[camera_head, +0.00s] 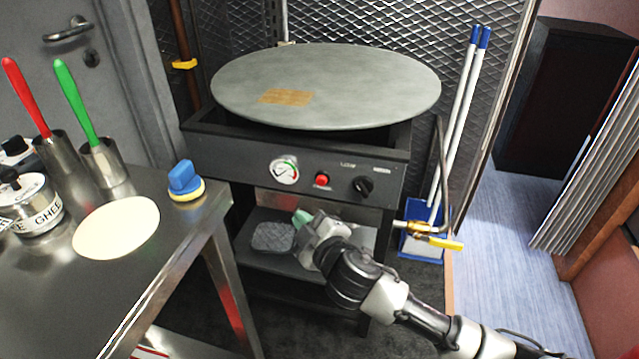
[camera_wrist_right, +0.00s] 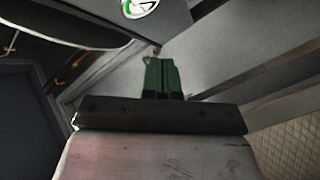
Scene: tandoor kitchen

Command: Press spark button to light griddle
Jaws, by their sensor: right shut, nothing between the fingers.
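The griddle is a large round grey plate (camera_head: 340,75) on a dark stand. Its front panel (camera_head: 240,158) carries a round gauge (camera_head: 285,170), a red button (camera_head: 321,180) and a black knob (camera_head: 363,186). My right gripper (camera_head: 302,216) is below the panel, a little lower and left of the red button, apart from it. Its green fingers (camera_wrist_right: 163,76) are shut and empty. Part of the gauge (camera_wrist_right: 140,7) shows at the top of the right wrist view; I cannot make out the red button there. My left gripper is not in view.
A metal table (camera_head: 60,290) on the left holds a ghee tin (camera_head: 38,205), cups with red and green handles, a flat dough round (camera_head: 116,227) and a blue-topped item (camera_head: 185,180). A brass gas valve (camera_head: 420,228) with a yellow lever is right of the stand.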

